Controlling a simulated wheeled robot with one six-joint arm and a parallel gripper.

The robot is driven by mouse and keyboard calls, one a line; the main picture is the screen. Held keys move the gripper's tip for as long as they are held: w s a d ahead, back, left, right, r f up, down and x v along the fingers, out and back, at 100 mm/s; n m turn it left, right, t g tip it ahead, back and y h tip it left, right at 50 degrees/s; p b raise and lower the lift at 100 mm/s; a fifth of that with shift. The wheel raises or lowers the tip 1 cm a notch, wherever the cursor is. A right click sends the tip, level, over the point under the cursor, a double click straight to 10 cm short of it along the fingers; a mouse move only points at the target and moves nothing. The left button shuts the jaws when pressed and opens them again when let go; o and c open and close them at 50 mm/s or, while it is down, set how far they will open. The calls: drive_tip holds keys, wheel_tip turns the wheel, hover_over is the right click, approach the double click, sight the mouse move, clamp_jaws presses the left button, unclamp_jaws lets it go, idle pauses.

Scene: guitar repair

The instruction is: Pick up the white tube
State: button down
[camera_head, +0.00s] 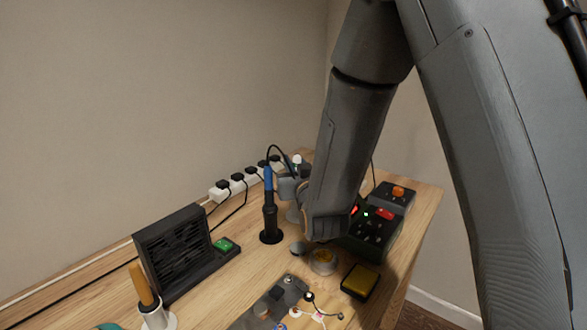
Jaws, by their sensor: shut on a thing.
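My gripper (289,187) is near the back of the wooden table, reaching down behind my arm link. It is shut on a slim, upright thing with a white top (297,159), which appears to be the white tube. A pale rounded part (293,213) shows just below the jaws; I cannot tell whether it belongs to the tube. My arm and jaws hide much of the held thing, and whether it touches the table is unclear.
A blue-handled soldering iron (269,205) stands in a black holder close left of the gripper. A white power strip (233,186) lies behind. A control box (374,226) is right. A black fan unit (174,252), yellow sponge (361,281) and round tin (323,264) are nearer.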

wheel_tip(320, 180, up, 9)
idle(0.6)
drive_tip(key=c, duration=2.3)
unclamp_jaws()
clamp_jaws()
drive_tip(key=shift+r+p, duration=0.35)
drive_tip(key=shift+p, duration=0.05)
